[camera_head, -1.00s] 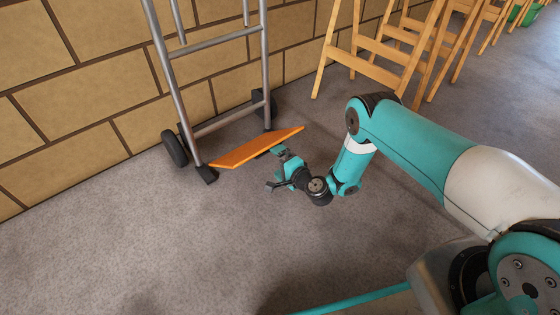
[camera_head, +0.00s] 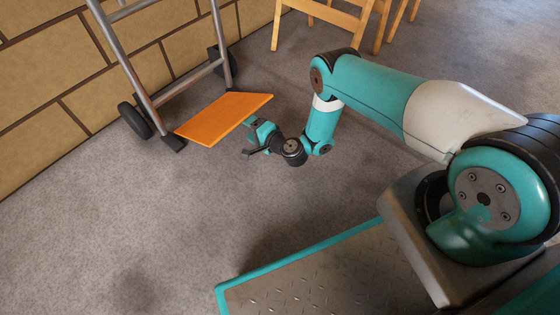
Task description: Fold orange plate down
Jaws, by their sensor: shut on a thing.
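The orange plate (camera_head: 224,117) is the toe plate at the foot of a grey metal hand truck (camera_head: 136,68). It sticks out from the truck's base toward the room, above the floor, with its broad upper face showing. My gripper (camera_head: 251,125) is at the plate's near right edge, shut on that edge. The fingertips are partly hidden by the plate and the gripper body, so the exact grip is hard to see.
The hand truck stands by a tan block wall (camera_head: 45,90), on dark wheels (camera_head: 135,120). Wooden chairs (camera_head: 325,15) stand at the back. The grey carpet (camera_head: 110,220) in front of the plate is clear. My own base shows at lower right.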

